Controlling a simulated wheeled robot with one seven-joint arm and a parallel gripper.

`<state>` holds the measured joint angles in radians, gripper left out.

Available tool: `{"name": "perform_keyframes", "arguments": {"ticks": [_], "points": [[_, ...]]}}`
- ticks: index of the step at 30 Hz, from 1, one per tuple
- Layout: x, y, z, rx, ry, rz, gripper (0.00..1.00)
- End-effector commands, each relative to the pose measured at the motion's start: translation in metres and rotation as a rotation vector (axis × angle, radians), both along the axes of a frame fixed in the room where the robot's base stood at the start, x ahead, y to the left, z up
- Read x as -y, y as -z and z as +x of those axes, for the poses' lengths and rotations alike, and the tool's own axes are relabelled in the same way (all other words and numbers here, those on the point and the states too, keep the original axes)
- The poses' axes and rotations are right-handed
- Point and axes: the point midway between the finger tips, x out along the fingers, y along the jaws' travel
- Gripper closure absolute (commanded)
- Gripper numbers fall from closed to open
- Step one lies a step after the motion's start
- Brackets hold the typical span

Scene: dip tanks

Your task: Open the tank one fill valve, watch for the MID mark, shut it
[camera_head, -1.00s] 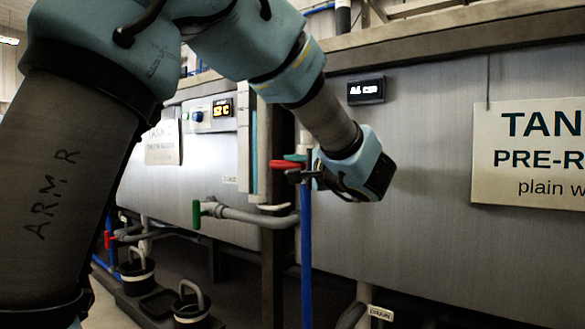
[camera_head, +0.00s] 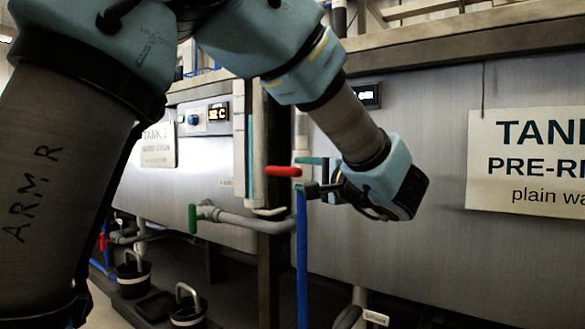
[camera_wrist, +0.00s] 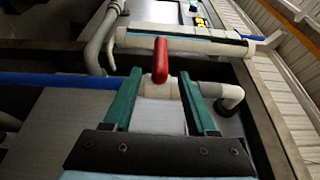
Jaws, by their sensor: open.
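The red valve lever (camera_head: 283,171) sits at the top of the vertical blue pipe (camera_head: 303,260), in front of tank one. It points left, across the line of the pipe. My gripper (camera_head: 308,174) is open just right of the lever. In the wrist view the red lever (camera_wrist: 160,58) stands between and just beyond the two green fingertips of my gripper (camera_wrist: 161,76), with a gap on each side. The tank one display (camera_head: 369,95) is partly covered by my arm and unreadable. The tank sign (camera_head: 525,160) reads "TAN", "PRE-R", cut off by the frame. No MID mark shows.
A green-handled valve (camera_head: 193,218) on a grey pipe is left of the blue pipe. Tank two's sign (camera_head: 158,146) and lit panel (camera_head: 204,118) are behind. Black weights with handles (camera_head: 188,308) stand on the floor. A tagged drain pipe (camera_head: 375,318) is low at the right.

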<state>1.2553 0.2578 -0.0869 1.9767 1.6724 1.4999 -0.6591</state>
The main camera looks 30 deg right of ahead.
Motion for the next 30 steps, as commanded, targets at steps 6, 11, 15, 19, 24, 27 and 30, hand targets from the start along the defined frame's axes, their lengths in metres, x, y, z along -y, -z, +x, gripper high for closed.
{"name": "perform_keyframes", "arguments": {"ticks": [6,11,15,19,24,27,30], "points": [[0.005,-0.001,-0.035,-0.001,0.002,0.001,0.43],[0.005,0.000,-0.045,0.000,0.001,0.000,0.43],[0.005,0.001,-0.046,0.000,0.000,0.000,0.43],[0.005,0.001,-0.045,0.000,0.000,0.000,0.43],[0.005,0.001,-0.045,0.000,0.000,0.000,0.43],[0.004,0.001,-0.044,-0.002,-0.003,0.001,0.43],[-0.007,0.006,-0.034,-0.038,-0.032,0.013,0.43]]}}
